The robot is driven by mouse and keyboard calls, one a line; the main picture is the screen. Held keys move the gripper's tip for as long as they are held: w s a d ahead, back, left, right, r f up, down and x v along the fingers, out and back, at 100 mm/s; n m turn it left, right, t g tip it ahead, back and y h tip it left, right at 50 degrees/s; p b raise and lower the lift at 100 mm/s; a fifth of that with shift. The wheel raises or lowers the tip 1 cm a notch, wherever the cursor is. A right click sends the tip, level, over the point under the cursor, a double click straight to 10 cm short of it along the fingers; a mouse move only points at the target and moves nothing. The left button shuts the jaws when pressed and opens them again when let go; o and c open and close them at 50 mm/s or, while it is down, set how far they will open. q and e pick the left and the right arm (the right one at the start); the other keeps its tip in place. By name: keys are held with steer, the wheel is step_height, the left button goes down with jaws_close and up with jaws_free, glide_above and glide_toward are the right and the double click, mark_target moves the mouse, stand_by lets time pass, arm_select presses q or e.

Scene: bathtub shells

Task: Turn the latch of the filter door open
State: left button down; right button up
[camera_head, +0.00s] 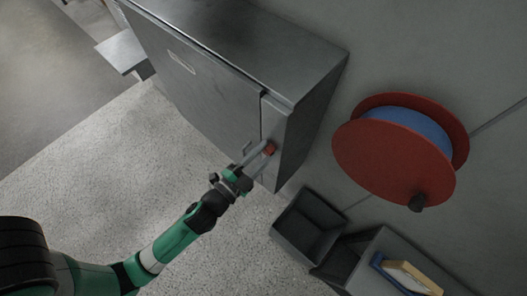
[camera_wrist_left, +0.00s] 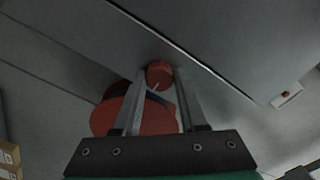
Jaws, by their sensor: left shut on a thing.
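The filter door (camera_head: 205,88) is the broad flat grey front of a metal cabinet, and it sits flush with the cabinet. Its latch (camera_head: 270,149) is a small red knob at the lower right of the cabinet front. In the left wrist view the latch (camera_wrist_left: 160,72) lies between the tips of my two fingers. My left gripper (camera_head: 262,154) reaches up from the lower left and is shut on the latch. The fingertips hide part of the knob, and I cannot tell how far it is turned.
A red reel (camera_head: 392,160) with a blue winding is on the wall to the right. A dark open bin (camera_head: 309,226) stands below the cabinet. A grey unit (camera_head: 385,262) at the lower right bears a yellow and a blue item. The speckled floor on the left is clear.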

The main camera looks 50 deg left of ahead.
stand_by(0.3)
arm_select(q)
steer(key=shift+c, duration=2.2)
jaws_free()
steer(key=shift+s, duration=0.1)
steer(key=shift+s+d+f, duration=0.1)
steer(key=shift+s, duration=0.2)
steer(key=s+d+b, duration=0.1)
steer(key=s+b, duration=0.6)
steer(key=s, duration=0.3)
steer(key=shift+s+d+r, duration=0.2)
steer(key=shift+s+d, duration=0.15)
